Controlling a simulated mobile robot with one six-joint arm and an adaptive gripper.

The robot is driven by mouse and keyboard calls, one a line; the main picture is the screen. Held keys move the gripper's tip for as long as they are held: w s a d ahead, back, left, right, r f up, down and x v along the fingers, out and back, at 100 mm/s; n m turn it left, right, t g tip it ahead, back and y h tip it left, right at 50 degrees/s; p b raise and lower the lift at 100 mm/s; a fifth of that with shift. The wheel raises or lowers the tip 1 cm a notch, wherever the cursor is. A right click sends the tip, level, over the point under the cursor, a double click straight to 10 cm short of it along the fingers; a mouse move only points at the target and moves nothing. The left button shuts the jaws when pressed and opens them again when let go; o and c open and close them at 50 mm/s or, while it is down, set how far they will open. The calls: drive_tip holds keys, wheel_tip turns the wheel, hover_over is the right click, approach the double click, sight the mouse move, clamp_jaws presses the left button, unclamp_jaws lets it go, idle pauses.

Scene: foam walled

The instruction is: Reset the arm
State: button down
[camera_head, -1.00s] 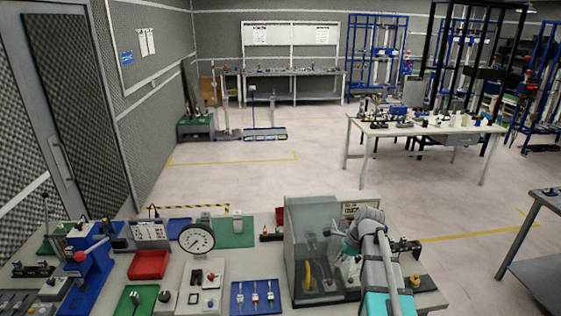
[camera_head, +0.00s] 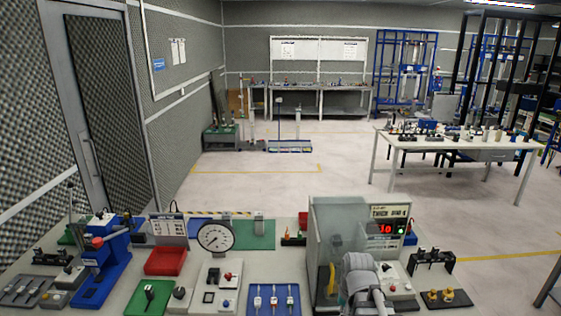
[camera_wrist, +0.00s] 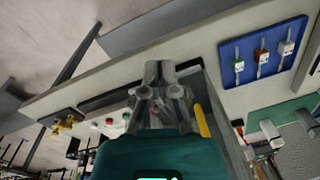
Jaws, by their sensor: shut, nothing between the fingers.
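My gripper (camera_wrist: 160,72) shows in the wrist view with its two grey fingers together and nothing between them. It is over the front edge of the workbench, in front of the clear-walled box (camera_wrist: 198,90). In the head view, grey parts of my arm rise from the bottom edge and cover the lower front of the clear-walled box (camera_head: 330,220). I cannot make out the fingertips there.
The bench holds a dial gauge (camera_head: 215,237), a red tray (camera_head: 166,261), a blue tray (camera_head: 254,300), a blue lever press (camera_head: 100,262) and a red-digit display (camera_head: 386,229). Open floor (camera_head: 270,185) lies behind, with a white table (camera_head: 455,143) to the right.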

drive_tip(key=shift+s+a+f+n+h+b, duration=0.25)
drive_tip(key=shift+s+f+n+b, duration=0.25)
drive_tip(key=shift+n, duration=0.45)
drive_tip(key=shift+s+a+f+n+h+b, duration=0.15)
drive_tip(key=shift+s+a+f+n+b, duration=0.1)
drive_tip(key=shift+s+f+n, duration=0.55)
drive_tip(key=shift+w+r, duration=0.15)
